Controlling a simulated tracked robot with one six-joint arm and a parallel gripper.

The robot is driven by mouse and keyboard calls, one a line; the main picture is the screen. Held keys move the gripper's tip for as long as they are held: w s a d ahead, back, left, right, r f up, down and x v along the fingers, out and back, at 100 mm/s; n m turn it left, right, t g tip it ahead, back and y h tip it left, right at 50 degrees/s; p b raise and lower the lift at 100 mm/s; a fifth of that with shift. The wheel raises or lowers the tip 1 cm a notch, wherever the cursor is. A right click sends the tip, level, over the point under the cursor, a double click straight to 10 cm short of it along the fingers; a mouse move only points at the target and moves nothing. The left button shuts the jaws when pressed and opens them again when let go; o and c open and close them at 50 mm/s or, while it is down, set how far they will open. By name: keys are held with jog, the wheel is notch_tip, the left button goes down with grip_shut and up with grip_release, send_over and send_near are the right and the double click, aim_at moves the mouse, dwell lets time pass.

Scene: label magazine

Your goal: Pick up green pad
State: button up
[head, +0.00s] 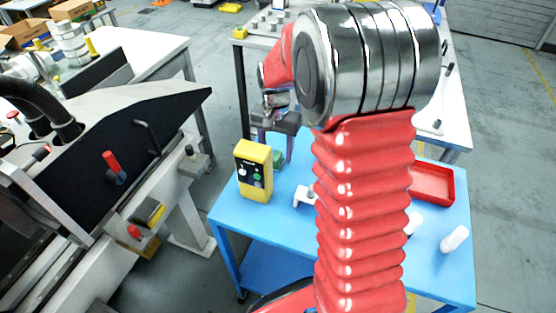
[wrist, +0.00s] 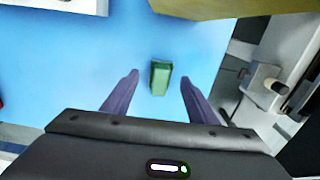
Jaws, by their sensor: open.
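The green pad (wrist: 161,77) is a small green block on the blue table (wrist: 75,50). In the wrist view it lies ahead of my gripper (wrist: 158,90), in line with the gap between the two purple fingers. The fingers are open and nothing is between them at the tips but the view of the pad. In the head view my gripper (head: 276,145) is over the far left part of the table, and the green pad (head: 278,158) shows partly behind the yellow box. I cannot tell the exact height of the fingers above the pad.
A yellow control box (head: 253,171) with buttons stands close beside the pad. A red tray (head: 432,182) and a white bottle (head: 454,239) are at the table's right. A white fitting (head: 304,196) lies near the middle. A grey machine (head: 150,190) stands to the left.

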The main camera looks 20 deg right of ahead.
aim_at(275, 157)
notch_tip(275, 157, down, 3)
jog(key=shift+a+f, duration=0.1)
dwell(0.6)
jog(key=c, duration=1.1)
jog(key=shift+r, duration=0.2)
notch_tip(275, 157, up, 10)
jog(key=shift+f, duration=0.15)
